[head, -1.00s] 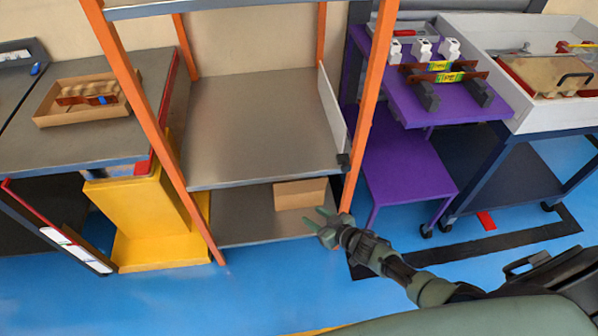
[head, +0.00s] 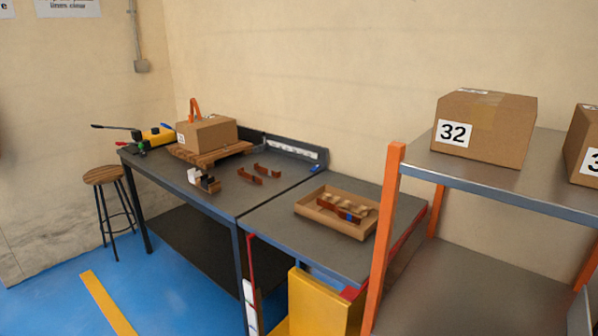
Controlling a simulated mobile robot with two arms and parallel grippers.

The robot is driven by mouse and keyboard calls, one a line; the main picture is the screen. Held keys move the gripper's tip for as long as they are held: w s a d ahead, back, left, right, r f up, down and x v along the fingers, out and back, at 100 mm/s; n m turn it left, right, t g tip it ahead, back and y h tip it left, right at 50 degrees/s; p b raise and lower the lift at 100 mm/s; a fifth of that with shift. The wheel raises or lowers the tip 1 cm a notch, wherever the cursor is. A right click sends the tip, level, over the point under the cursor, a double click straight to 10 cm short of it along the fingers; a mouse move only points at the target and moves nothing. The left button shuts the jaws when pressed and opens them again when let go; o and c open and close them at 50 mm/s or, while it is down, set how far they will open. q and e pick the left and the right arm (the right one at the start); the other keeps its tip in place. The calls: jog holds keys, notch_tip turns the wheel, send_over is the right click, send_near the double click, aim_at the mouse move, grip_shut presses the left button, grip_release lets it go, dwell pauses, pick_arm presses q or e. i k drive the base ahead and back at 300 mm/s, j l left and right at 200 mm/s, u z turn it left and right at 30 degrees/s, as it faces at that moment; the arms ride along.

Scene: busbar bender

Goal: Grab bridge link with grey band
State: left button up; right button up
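Several copper-brown bent pieces show in the head view. Two copper links (head: 250,177) lie close together on the dark workbench. Another copper piece (head: 208,186), with white and dark parts at it, is nearer the bench's front edge. A copper link with a blue band (head: 349,216) lies in a shallow cardboard tray (head: 309,208) on the grey table to the right. I cannot make out a grey band on any piece at this size. Neither of my grippers is in view.
A cardboard box (head: 208,134) sits on a wooden pallet (head: 215,157) at the back of the bench. A yellow tool (head: 158,136) is at its left end. A stool (head: 102,176) stands left. An orange-post rack (head: 386,235) with box 32 (head: 485,125) stands right.

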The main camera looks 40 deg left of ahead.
aim_at(257, 167)
jog(key=j+z, duration=0.35)
jog(key=j, duration=0.35)
jog(key=j+z, duration=0.4)
jog(key=j, duration=0.3)
